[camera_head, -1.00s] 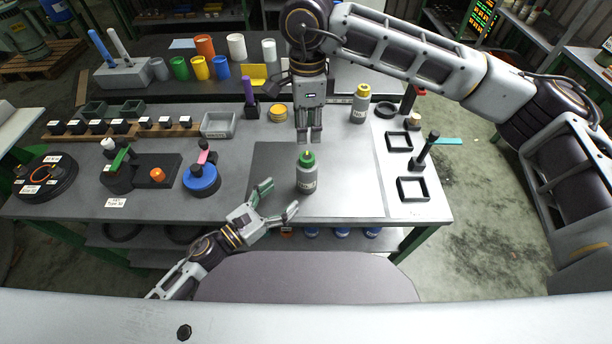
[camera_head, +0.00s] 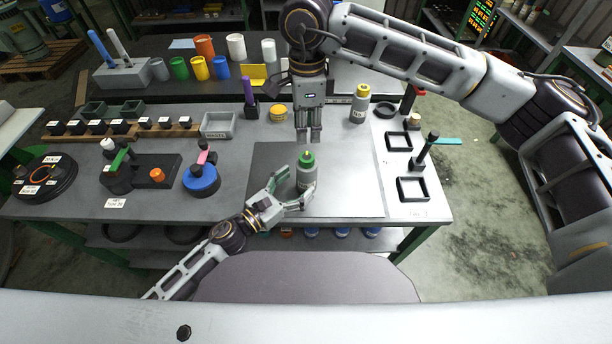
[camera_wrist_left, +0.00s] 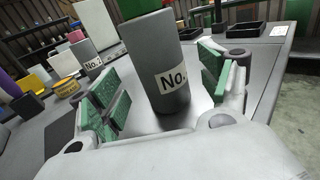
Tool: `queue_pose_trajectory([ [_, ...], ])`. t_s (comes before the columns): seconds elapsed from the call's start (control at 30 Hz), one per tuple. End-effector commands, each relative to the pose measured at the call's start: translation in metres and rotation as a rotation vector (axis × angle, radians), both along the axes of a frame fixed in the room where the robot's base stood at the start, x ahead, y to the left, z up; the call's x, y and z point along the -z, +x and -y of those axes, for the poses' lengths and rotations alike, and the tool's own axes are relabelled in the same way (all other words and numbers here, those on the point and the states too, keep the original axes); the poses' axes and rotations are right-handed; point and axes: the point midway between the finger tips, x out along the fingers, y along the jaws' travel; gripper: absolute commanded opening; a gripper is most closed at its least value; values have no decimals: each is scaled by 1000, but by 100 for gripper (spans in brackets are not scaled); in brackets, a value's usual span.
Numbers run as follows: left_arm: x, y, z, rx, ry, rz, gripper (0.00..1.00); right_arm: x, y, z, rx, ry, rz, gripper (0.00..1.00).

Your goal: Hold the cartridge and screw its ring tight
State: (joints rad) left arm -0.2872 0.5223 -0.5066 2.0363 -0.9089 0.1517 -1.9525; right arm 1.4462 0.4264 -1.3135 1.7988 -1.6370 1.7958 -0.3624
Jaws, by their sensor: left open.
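In the left wrist view the cartridge (camera_wrist_left: 172,65) stands between the green finger pads, with visible gaps on both sides. The ring's lower part (camera_wrist_left: 140,8) shows at the top edge. My right gripper (camera_head: 309,139) points down just above and behind the ring; whether its close-set fingers are parted is unclear.
A yellow-capped bottle (camera_head: 360,104) stands at the back right. Square black frames (camera_head: 412,189) lie at the right. A blue round fixture (camera_head: 201,180) stands to the left. The mat right of the cartridge is clear.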

Motion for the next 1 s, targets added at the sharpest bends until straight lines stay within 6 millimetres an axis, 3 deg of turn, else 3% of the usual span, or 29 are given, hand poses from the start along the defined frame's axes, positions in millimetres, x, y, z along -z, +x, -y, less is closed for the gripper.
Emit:
queue_pose_trajectory([
  [0.53, 0, 24, 24, 1, 0, 0, 78, 0, 0, 0, 0, 0, 0, 36],
  [1.0, 0, 28, 29, 1, 1, -1, 78, 0, 0, 0, 0, 0, 0, 36],
])
